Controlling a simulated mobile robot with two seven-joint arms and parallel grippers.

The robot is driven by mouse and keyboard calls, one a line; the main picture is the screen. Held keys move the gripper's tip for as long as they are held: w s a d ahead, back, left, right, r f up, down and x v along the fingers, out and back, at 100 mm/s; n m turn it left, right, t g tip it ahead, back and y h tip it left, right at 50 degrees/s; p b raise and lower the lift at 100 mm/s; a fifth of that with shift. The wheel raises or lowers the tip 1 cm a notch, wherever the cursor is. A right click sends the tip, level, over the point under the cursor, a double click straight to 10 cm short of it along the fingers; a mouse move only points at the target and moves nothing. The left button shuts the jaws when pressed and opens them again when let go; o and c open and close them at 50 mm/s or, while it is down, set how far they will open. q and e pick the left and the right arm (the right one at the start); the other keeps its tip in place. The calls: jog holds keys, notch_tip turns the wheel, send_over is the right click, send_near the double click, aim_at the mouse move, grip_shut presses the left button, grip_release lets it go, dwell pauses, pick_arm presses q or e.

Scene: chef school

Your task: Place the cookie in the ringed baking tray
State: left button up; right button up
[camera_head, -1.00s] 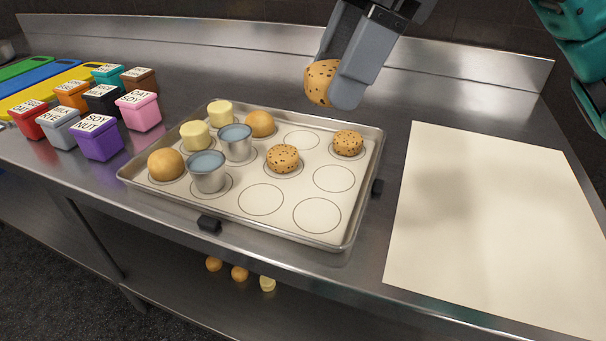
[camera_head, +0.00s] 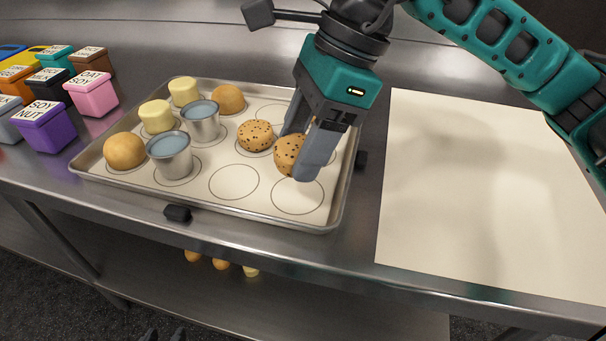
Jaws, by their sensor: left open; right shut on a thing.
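The ringed baking tray (camera_head: 100,178) lies on the steel counter. My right gripper (camera_head: 305,155) reaches in from above, shut on a speckled cookie (camera_head: 289,154) at the tray's right part, over or near a ring in the middle row. I cannot tell whether this cookie touches the tray. Another speckled cookie (camera_head: 255,135) sits in a ring just to its left. The far right ring and the cookie seen there before are hidden behind my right gripper. Two front rings (camera_head: 234,183) are empty.
Metal cups (camera_head: 170,160), plain dough balls (camera_head: 125,151) and yellow cylinders (camera_head: 157,117) occupy the tray's left part. Labelled coloured boxes (camera_head: 45,127) stand left of it. A cream sheet (camera_head: 480,200) lies clear on the right. Several pieces (camera_head: 221,264) are on the lower shelf.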

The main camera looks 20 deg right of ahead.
aim_at(303, 192)
jog(key=shift+f+b, duration=0.35)
jog(key=shift+f, duration=2.15)
jog(key=shift+f, duration=0.1)
jog(key=shift+f+b, duration=0.1)
jog(key=shift+b, duration=0.2)
jog(key=o, duration=1)
jog(key=shift+o, duration=0.2)
